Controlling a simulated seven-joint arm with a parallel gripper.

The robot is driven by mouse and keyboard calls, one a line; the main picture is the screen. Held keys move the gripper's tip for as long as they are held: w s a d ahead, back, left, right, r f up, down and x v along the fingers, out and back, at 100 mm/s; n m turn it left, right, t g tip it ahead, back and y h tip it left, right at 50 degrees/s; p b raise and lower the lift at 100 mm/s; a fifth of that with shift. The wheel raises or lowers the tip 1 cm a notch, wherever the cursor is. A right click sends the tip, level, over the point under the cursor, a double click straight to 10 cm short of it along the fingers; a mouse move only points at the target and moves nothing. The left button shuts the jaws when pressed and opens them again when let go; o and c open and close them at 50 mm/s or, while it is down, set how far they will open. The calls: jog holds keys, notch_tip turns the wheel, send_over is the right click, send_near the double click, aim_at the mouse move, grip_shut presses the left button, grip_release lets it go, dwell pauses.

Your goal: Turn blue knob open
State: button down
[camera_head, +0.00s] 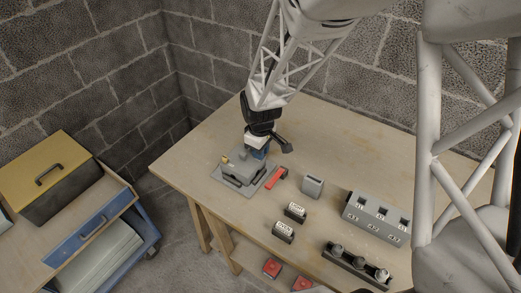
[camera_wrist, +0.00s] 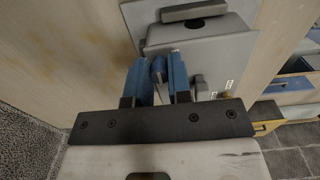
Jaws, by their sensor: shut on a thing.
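My gripper (camera_wrist: 158,72) has blue fingers, and they are closed around the blue knob (camera_wrist: 158,69) in the wrist view. The knob stands on a grey valve box (camera_wrist: 203,45), near its edge. In the head view my gripper (camera_head: 257,153) reaches down onto the back right side of the grey valve box (camera_head: 241,171), which sits on a flat plate on the table. There the fingers hide the knob. How far the knob is turned cannot be told.
A red lever (camera_head: 276,178) lies right beside the valve box. Farther right are a small grey block (camera_head: 312,186), two labelled blocks (camera_head: 294,211), a grey numbered box (camera_head: 376,217) and a dark rack (camera_head: 356,264). A blue cart (camera_head: 85,235) with a yellow-topped box stands left.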

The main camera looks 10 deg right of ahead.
jog(key=c, duration=1)
grip_release()
jog(key=shift+c, duration=0.2)
jog(key=shift+r, duration=3.9)
jog(key=shift+r, duration=0.1)
